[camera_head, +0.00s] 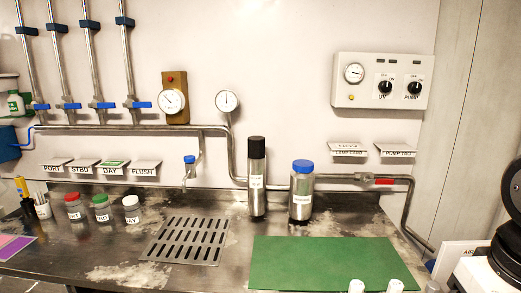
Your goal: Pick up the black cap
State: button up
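A black cap (257,147) sits on top of a tall silver bottle (257,194), which stands upright on the metal worktop against the back wall. The bottle has a white label that is too small to read. A shorter silver bottle with a blue cap (303,165) stands to its right, apart from it.
A slotted drain grate (188,240) lies left of the bottles, and a green mat (332,262) lies in front. Small jars with red (71,197), green (99,199) and white (130,200) lids stand at left. Pipes (229,150) run along the wall behind.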

aim_at(256, 144)
jog(key=u, duration=0.5)
jog(key=k, duration=0.6)
jog(key=u, duration=1.15)
jog(key=i, duration=1.2)
jog(key=z, duration=0.95)
jog(key=i, duration=0.65)
jog(key=z, duration=0.7)
